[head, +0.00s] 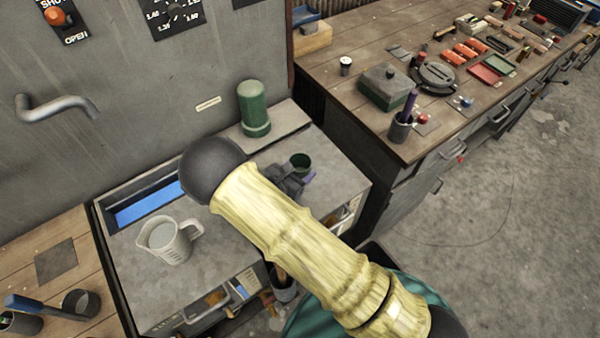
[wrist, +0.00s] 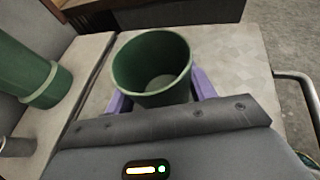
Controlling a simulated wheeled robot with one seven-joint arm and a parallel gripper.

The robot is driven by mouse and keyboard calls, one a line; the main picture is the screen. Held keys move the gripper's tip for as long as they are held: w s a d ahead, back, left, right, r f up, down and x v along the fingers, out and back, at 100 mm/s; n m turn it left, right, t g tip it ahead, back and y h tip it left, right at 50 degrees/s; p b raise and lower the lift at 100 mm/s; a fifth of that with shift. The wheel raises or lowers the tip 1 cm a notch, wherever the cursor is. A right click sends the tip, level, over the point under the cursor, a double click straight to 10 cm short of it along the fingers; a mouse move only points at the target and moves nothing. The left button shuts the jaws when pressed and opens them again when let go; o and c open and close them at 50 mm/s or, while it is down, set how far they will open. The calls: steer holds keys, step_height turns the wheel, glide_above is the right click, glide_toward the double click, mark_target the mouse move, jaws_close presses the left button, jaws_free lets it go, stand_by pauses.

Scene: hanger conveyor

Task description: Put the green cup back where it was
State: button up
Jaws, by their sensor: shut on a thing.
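The green cup (wrist: 152,70) is open at the top and empty inside. My gripper (wrist: 160,100) has purple fingers on both sides of the cup and is shut on it. In the head view the cup (head: 300,162) shows at the far end of my arm, above the right part of the grey cabinet top (head: 335,185). Whether its base touches the top is hard to tell. My gripper's wrist housing hides the cup's lower near side in the wrist view.
A green cylinder (head: 254,108) stands on a ledge behind the cup, also at left in the wrist view (wrist: 30,70). A measuring jug (head: 168,242) stands on the cabinet at left, near a blue-lined recess (head: 148,203). A cluttered wooden bench (head: 350,110) lies to the right.

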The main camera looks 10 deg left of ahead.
steer(key=shift+f, duration=1.05)
steer(key=shift+f, duration=0.1)
steer(key=shift+f, duration=0.15)
steer(key=o, duration=1.1)
steer(key=shift+r, duration=0.2)
steer(key=shift+s+a+r, duration=0.1)
steer(key=b+v, duration=0.2)
steer(key=v, duration=1)
